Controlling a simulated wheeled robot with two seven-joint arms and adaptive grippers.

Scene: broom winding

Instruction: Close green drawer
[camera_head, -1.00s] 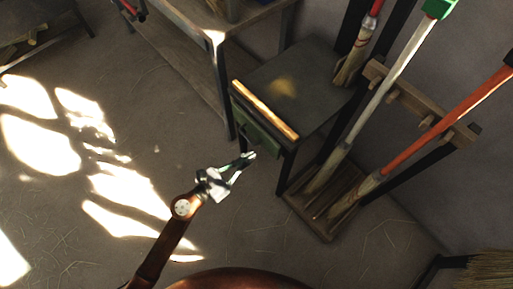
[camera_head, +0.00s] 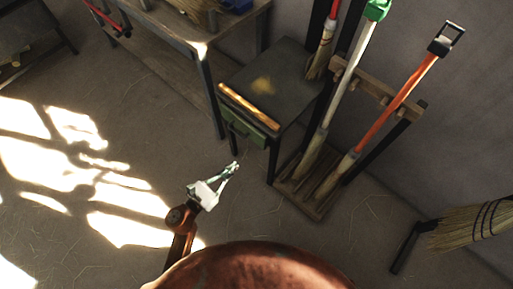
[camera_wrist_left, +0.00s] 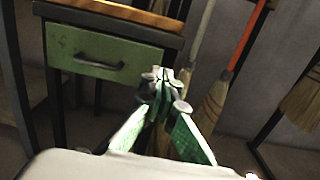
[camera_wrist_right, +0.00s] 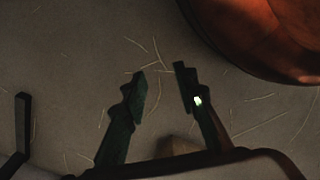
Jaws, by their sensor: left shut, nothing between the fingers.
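The green drawer (camera_head: 249,128) sits under the wooden front edge of a small dark table (camera_head: 283,80). In the left wrist view its green front (camera_wrist_left: 97,55) with a dark bar handle (camera_wrist_left: 98,62) lies close under that edge, and I see no open drawer interior. My left gripper (camera_head: 234,165) is shut and empty, in front of and below the drawer and apart from it. In the left wrist view its tips (camera_wrist_left: 160,82) are right of the drawer front. My right gripper (camera_wrist_right: 159,72) is open and empty over the bare floor, outside the head view.
A broom rack (camera_head: 375,88) with several brooms stands right of the small table. A workbench (camera_head: 180,42) is at the back left. Another straw broom (camera_head: 470,226) is at the far right. The floor in front of the drawer is clear.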

